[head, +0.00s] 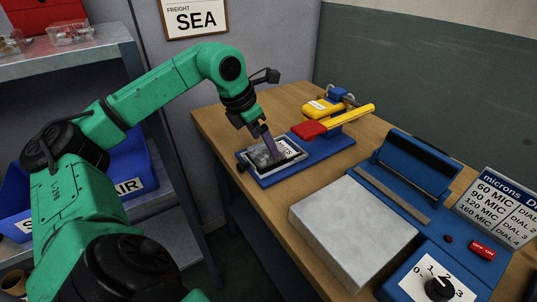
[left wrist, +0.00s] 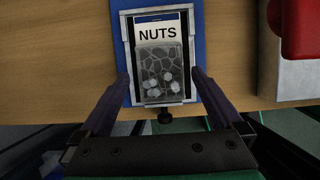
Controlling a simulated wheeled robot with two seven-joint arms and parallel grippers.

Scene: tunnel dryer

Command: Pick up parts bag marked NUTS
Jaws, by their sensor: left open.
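The parts bag marked NUTS (head: 289,147) lies in a metal-framed tray (head: 253,169) on a blue base on the wooden bench. In the left wrist view the clear bag (left wrist: 160,76) shows its white NUTS label at the top and several pale nuts below. My left gripper (head: 272,158) is over the near part of the bag. In the left wrist view the open fingers of my left gripper (left wrist: 162,76) stand on either side of the tray and bag, with nothing gripped. Contact with the bag cannot be told. My right gripper is out of view.
A red and yellow handle (head: 335,120) rises beside the tray. A yellow tool (head: 323,107) lies behind it. A grey block (head: 350,230) and a blue sealer with a dial (head: 438,288) fill the bench's right side. Shelving with a blue AIR bin (head: 140,168) stands left.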

